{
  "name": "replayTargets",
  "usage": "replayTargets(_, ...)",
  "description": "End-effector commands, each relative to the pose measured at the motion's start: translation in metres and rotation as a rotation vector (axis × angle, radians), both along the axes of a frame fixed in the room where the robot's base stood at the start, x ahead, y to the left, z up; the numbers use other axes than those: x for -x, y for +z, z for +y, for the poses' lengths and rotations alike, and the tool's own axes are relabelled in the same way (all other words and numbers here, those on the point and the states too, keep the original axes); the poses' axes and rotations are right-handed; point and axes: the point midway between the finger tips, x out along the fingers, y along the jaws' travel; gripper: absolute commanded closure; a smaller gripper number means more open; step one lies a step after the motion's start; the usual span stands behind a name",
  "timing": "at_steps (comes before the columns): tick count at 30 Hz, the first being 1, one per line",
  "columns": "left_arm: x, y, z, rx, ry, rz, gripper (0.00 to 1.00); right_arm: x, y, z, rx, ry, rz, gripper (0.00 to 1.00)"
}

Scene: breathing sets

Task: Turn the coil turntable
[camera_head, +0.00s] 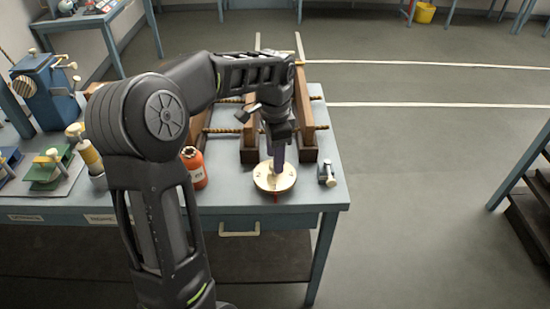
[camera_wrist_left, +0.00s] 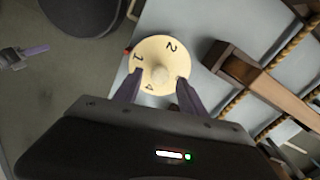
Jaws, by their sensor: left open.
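The coil turntable (camera_head: 264,180) is a round cream disc near the front right corner of the blue-grey table. In the left wrist view the disc (camera_wrist_left: 153,50) carries dark numerals, 1, 2 and 4, and a pale raised knob (camera_wrist_left: 160,75) at its middle. A small red mark shows beside its rim. My left gripper (camera_head: 277,170) points down over the disc. In the left wrist view its open fingers (camera_wrist_left: 157,88) stand on either side of the knob, with gaps to it. I cannot tell whether they touch the disc.
A wooden frame with rope-like bars (camera_head: 304,100) stands just behind the disc. An orange-red bottle (camera_head: 194,168) is to its left, and a small metal clamp-like piece (camera_head: 327,173) is to its right. A blue machine (camera_head: 45,88) stands at the far left. Open floor lies right of the table.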

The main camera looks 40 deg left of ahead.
Motion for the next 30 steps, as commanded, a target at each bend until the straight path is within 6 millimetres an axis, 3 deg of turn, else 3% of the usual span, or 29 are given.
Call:
replayTargets(5,0.0,-0.015,0.0,-0.001,-0.001,0.001,0.52,0.0,0.002,0.0,0.001,-0.001,0.001,1.0)
replayTargets(13,0.0,-0.017,0.0,0.0,-0.001,0.0,0.52,0.0,0.002,0.0,0.001,-0.001,0.001,1.0)
replayTargets(30,0.0,-0.017,0.0,0.0,-0.001,-0.001,0.98,0.0,0.002,0.0,0.001,0.0,0.001,1.0)
